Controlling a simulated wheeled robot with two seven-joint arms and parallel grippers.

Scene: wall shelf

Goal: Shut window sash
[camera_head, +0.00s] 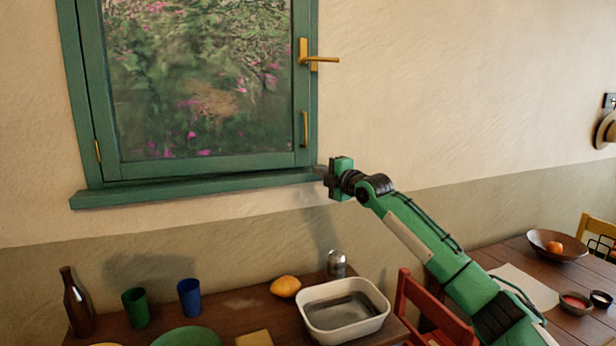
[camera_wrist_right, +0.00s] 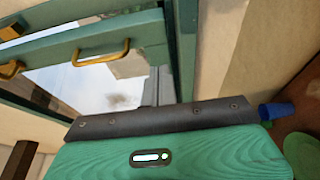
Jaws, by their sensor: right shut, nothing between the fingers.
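The window sash (camera_head: 210,165) is a green frame around a pane with garden foliage behind it, hinged on the left. It sits in or close against the green window frame (camera_head: 78,90); I cannot tell whether a small gap is left. The brass lever handle (camera_head: 318,58) points right, and a brass pull (camera_head: 305,128) is lower on the same side. My right gripper (camera_head: 331,178) is shut and empty, just right of the sash's lower right corner, near the sill's end. In the right wrist view the brass pull (camera_wrist_right: 100,53) shows beyond the gripper. My left gripper is not in view.
The green sill (camera_head: 190,190) juts out below the window. The wooden table below holds a bottle (camera_head: 76,305), two cups (camera_head: 190,298), a lemon (camera_head: 286,287), a white basin (camera_head: 345,310) and a metal shaker (camera_head: 336,264). A red chair (camera_head: 420,300) stands right.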

